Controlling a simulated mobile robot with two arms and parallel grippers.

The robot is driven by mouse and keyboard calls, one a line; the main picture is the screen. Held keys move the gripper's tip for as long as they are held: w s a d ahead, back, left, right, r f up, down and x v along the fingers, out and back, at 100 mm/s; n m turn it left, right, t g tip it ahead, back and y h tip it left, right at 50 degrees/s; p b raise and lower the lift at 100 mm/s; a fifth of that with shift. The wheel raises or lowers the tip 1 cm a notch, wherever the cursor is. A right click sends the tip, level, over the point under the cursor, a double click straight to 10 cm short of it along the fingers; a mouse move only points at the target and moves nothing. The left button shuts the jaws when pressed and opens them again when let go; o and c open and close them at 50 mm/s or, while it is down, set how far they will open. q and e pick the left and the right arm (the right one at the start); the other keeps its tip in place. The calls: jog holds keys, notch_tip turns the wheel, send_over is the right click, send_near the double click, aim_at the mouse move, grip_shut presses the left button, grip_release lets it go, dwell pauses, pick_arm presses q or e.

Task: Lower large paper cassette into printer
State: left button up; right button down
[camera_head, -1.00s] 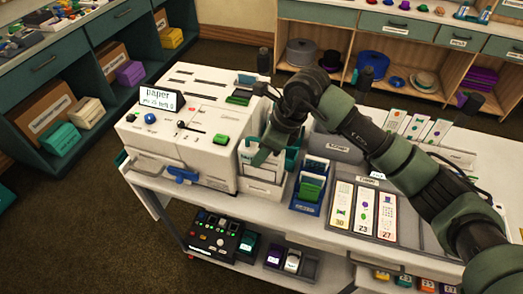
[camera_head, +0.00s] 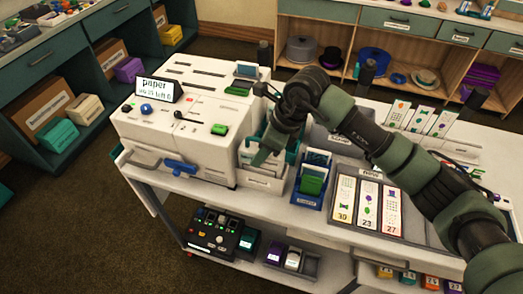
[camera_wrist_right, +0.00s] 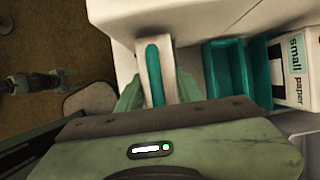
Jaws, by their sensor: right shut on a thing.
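The white printer (camera_head: 182,110) stands on the left of the cart, with a small "paper" display (camera_head: 156,88). My right gripper (camera_head: 268,152) is just right of the printer, above a white holder (camera_head: 262,182). In the right wrist view, my right gripper (camera_wrist_right: 155,92) is shut on a white piece with a teal strip (camera_wrist_right: 154,72). It looks like the large paper cassette, but no label on it shows. A "small paper" cassette (camera_wrist_right: 295,60) lies to the right. A grey-green, arm-like shape (camera_wrist_right: 30,85) at the left edge may be my left arm; its fingers are unclear.
An open teal compartment (camera_wrist_right: 235,75) lies between the held piece and the small cassette. A blue tray with green cards (camera_head: 310,190) and numbered cards (camera_head: 365,205) stand right of the gripper. A blue handle (camera_head: 181,168) juts from the printer's front.

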jog(key=shift+f+b, duration=0.45)
jog(key=shift+f, duration=0.1)
jog(key=c, duration=0.8)
grip_release()
jog(key=shift+c, duration=0.2)
jog(key=shift+f, duration=0.1)
jog(key=b+v, duration=0.2)
jog(key=v, duration=0.5)
jog(key=shift+s+d+r, duration=0.1)
jog(key=shift+r, duration=0.4)
jog(key=shift+s+f, duration=0.1)
